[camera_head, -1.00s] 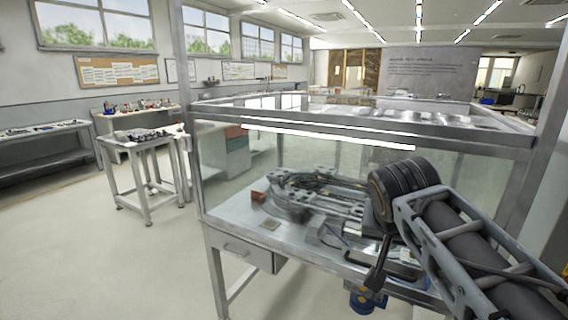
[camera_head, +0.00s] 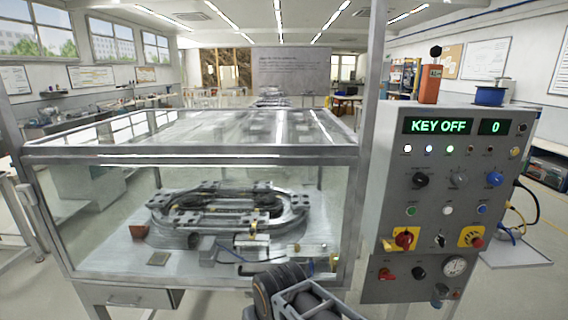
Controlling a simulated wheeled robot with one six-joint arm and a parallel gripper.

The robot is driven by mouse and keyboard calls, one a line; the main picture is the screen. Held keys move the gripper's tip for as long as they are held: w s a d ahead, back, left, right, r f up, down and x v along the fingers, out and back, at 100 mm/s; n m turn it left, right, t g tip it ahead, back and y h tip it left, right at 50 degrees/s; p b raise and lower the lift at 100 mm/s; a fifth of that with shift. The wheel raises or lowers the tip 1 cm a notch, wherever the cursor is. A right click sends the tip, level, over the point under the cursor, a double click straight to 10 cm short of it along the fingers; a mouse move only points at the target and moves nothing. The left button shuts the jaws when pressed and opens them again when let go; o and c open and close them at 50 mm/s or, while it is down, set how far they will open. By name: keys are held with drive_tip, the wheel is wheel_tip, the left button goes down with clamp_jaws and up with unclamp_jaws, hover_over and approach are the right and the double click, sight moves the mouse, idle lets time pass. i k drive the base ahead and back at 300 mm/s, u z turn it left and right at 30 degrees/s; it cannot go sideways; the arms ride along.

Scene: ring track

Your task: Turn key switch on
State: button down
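The grey control panel (camera_head: 398,224) stands at the right. Its green display (camera_head: 437,126) reads "KEY OFF", and a smaller display beside it reads "0". A small black and silver switch (camera_head: 440,239) sits low on the panel between two yellow-backed controls; it looks like the key switch, but its exact position is too small to read. Part of my arm shows at the bottom middle, in front of the glass case and left of the panel. My gripper's fingers are out of view below the frame.
A glass case (camera_head: 200,158) with a metal frame encloses the ring track (camera_head: 225,208), left of the panel. A red-handled switch (camera_head: 404,240), several knobs and buttons, and a pressure gauge (camera_head: 454,266) surround the small switch. Cables hang at the panel's right side.

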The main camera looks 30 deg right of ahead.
sight(439, 239)
drive_tip(key=z, duration=1.85)
drive_tip(key=k, duration=0.55)
drive_tip(key=z, duration=1.4)
drive_tip(key=i, duration=1.1)
drive_tip(key=u, duration=2.5)
